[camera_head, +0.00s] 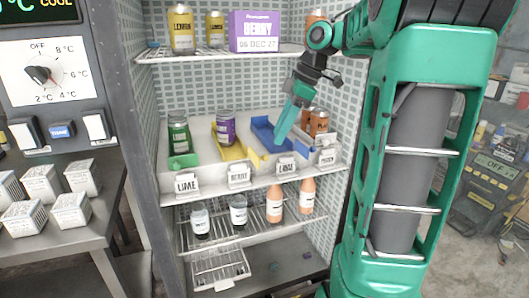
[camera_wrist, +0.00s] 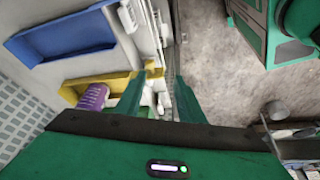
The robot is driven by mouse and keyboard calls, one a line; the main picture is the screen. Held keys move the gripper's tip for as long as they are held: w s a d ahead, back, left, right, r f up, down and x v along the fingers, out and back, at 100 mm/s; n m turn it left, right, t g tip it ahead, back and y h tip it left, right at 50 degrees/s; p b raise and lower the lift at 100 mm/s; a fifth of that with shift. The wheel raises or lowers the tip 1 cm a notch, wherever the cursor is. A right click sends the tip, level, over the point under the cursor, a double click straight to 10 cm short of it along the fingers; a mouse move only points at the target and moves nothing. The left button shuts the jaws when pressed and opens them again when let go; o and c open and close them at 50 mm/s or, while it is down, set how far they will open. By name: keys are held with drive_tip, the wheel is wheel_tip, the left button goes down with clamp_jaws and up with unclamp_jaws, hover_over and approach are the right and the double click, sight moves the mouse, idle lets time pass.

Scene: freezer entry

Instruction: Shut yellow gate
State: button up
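The yellow lane (camera_head: 230,152) is on the middle shelf, with a purple can (camera_head: 225,127) standing in it. A yellow gate piece (camera_head: 253,159) shows at its front right end and appears swung aside, not across the lane; its exact angle is hard to tell. In the wrist view, the yellow lane (camera_wrist: 88,82) reaches toward the left finger, with the purple can (camera_wrist: 93,97) beside it. My gripper (camera_head: 279,138) points down over the front of the blue lane, right of the yellow gate. The wrist view shows my gripper (camera_wrist: 157,85) with its fingers apart and nothing clearly between them.
The blue lane (camera_head: 266,132) looks empty. A green can (camera_head: 178,132) stands left, behind a green gate (camera_head: 183,161); orange cans (camera_head: 319,122) stand right. White label tags (camera_head: 239,175) line the shelf front. Bottles (camera_head: 274,204) stand below; a purple box (camera_head: 254,31) sits above.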

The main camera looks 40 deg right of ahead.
drive_tip(key=w+a+f+n, duration=0.1)
drive_tip(key=w+f+n, duration=0.3)
drive_tip(key=f, duration=0.4)
drive_tip(key=shift+y, duration=0.3)
idle(0.3)
drive_tip(key=shift+w, duration=0.1)
drive_tip(key=shift+r, duration=0.1)
clamp_jaws()
